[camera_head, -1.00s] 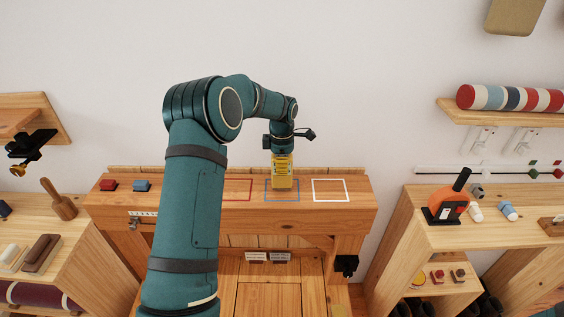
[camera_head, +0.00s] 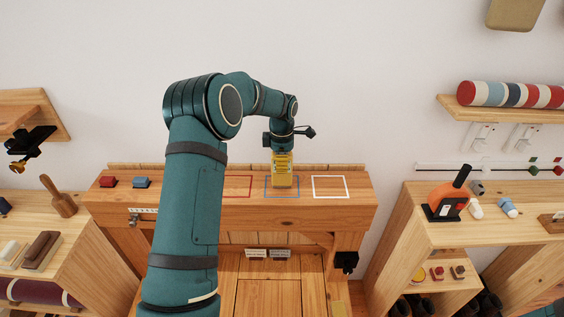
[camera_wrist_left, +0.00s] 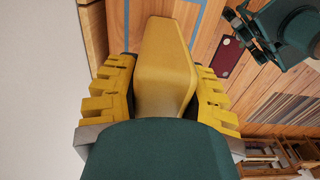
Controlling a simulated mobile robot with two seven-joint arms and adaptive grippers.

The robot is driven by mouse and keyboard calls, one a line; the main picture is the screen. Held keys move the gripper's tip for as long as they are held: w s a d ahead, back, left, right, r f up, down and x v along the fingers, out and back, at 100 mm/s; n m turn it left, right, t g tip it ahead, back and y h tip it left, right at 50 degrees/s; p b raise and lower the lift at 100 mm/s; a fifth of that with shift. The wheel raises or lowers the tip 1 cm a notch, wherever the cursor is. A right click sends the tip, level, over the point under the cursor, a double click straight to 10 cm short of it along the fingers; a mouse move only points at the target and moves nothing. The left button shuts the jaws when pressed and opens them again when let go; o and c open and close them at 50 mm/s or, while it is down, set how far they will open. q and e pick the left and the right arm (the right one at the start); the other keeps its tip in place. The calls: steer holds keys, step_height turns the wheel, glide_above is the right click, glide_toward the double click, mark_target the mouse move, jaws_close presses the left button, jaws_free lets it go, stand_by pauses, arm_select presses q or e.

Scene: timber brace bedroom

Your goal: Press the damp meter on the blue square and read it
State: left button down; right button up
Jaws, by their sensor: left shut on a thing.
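My left gripper (camera_head: 282,168) is shut on the yellow damp meter (camera_wrist_left: 168,55), a smooth block between its ridged yellow fingers in the left wrist view. In the head view it holds the meter over the blue square (camera_head: 267,197), an outline on the wooden bench. The meter's lower end appears within the outline. Whether it touches the wood cannot be told. Blue lines also show beyond the meter in the left wrist view (camera_wrist_left: 212,14). No reading or display is visible.
A white outline (camera_head: 346,188) lies right of the blue one, and a red outline (camera_head: 250,190) lies left, partly behind my arm. A red block (camera_head: 108,183) and blue block (camera_head: 141,183) sit at the bench's left. An orange tool (camera_head: 448,203) stands on the right unit.

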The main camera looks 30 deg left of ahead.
arm_select(q)
steer(key=shift+s+f+b, duration=0.1)
steer(key=shift+f+b, duration=0.2)
steer(key=shift+f, duration=0.25)
stand_by(1.2)
steer(key=shift+r+p, duration=2.3)
steer(key=shift+r, duration=1.3)
steer(key=r+b, duration=0.1)
steer(key=b, duration=0.2)
steer(key=shift+r, duration=0.3)
steer(key=shift+r+b, duration=0.5)
steer(key=shift+b, duration=0.2)
step_height(320, 180, down, 9)
steer(key=shift+f, duration=0.15)
